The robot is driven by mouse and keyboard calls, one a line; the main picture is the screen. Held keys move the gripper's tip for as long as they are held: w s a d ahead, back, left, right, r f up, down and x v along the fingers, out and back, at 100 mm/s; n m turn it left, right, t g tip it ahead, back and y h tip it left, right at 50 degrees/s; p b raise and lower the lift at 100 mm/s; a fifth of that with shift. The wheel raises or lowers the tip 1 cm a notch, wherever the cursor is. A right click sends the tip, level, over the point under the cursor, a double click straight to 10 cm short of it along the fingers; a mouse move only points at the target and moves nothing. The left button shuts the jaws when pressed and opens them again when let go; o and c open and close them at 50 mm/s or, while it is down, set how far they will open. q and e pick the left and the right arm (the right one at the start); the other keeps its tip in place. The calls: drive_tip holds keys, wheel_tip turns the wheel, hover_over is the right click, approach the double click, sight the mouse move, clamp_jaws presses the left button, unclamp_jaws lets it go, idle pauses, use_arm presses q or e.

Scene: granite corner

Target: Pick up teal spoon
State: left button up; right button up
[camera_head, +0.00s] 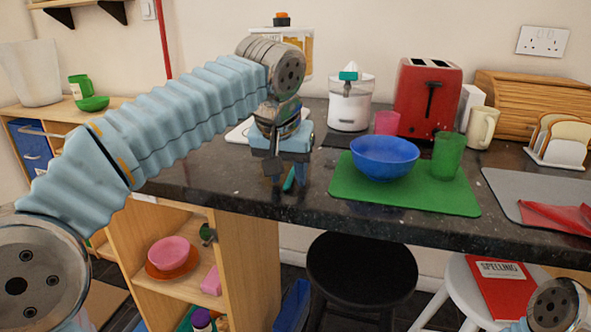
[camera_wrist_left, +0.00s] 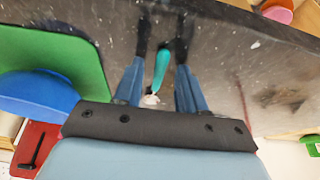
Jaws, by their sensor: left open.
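The teal spoon (camera_wrist_left: 161,68) lies on the dark granite counter near its front edge. In the left wrist view it sits between the two fingers of my left gripper (camera_wrist_left: 159,70), with clear gaps to both. In the head view my left gripper (camera_head: 287,186) points down over the counter, and part of the spoon (camera_head: 289,180) shows between its fingers. The gripper is open and holds nothing. A pale end of the spoon is partly hidden by the gripper body. My right gripper is not in view.
A blue bowl (camera_head: 385,158) and a green cup (camera_head: 447,156) stand on a green mat (camera_head: 350,196) right of the gripper. A white juicer (camera_head: 349,108) and red toaster (camera_head: 427,97) stand behind. A black stool (camera_head: 361,268) is below the counter edge.

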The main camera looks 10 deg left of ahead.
use_arm(q)
clamp_jaws()
drive_tip(key=shift+r, duration=0.15)
